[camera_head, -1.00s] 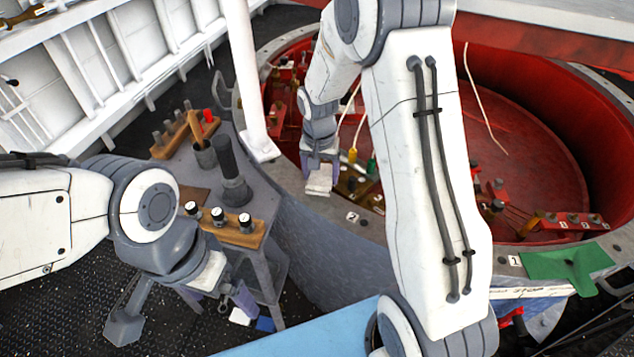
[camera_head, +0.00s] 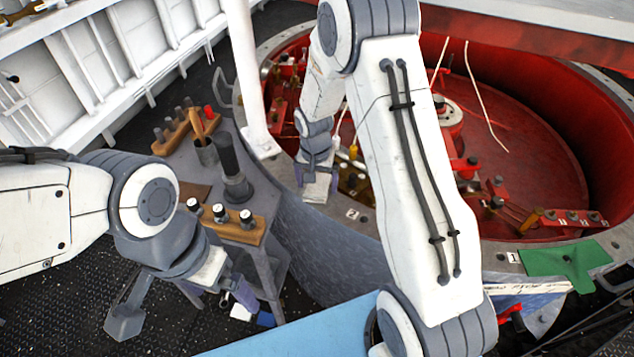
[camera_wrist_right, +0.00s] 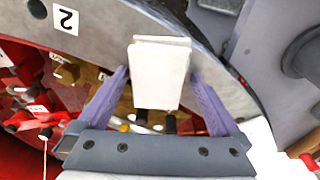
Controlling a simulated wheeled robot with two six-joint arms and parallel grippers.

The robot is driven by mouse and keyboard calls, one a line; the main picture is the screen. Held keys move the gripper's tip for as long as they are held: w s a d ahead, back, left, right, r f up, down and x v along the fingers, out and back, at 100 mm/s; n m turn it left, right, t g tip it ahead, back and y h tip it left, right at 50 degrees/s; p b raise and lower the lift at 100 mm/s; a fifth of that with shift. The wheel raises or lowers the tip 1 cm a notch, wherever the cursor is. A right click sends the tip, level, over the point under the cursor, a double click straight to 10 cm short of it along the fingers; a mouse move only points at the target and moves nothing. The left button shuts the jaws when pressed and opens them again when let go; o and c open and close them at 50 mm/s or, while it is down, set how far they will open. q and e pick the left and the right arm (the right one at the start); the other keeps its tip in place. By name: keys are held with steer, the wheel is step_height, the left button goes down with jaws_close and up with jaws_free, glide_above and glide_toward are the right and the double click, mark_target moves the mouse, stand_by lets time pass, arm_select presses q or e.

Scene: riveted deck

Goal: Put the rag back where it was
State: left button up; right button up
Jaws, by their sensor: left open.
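A small white folded piece, apparently the rag (camera_wrist_right: 160,72), sits between the purple fingertips of my right gripper (camera_wrist_right: 158,78); it also shows in the head view (camera_head: 317,188). The fingers appear to close on its two sides. In the head view, my right gripper (camera_head: 318,176) hangs over the near-left rim of the red round well. My left gripper (camera_head: 215,292) is open and empty, low beside the small grey table. A green cloth (camera_head: 560,262) lies over the rim at the right. My right arm hides part of the well.
The grey table (camera_head: 262,205) carries a wooden block (camera_head: 235,229) with black knobs, a dark cup with a stick and a dark upright tool. The well's grey rim (camera_head: 352,216) bears number labels. Red blocks with pegs stand inside the well. A white post (camera_head: 242,75) rises beside the table.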

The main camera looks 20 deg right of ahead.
mark_target(318, 182)
steer(key=shift+r, duration=0.1)
steer(key=shift+r, duration=0.25)
step_height(318, 182, up, 12)
steer(key=s, duration=0.1)
steer(key=shift+a+f, duration=0.15)
steer(key=shift+a, duration=0.3)
steer(key=shift+s+f, duration=0.1)
steer(key=shift+f, duration=0.05)
steer(key=f, duration=0.8)
steer(key=w+d+f, duration=0.1)
steer(key=f, duration=0.3)
steer(key=shift+w, duration=0.1)
step_height(318, 182, up, 4)
steer(key=shift+f, duration=0.2)
steer(key=shift+r, duration=0.2)
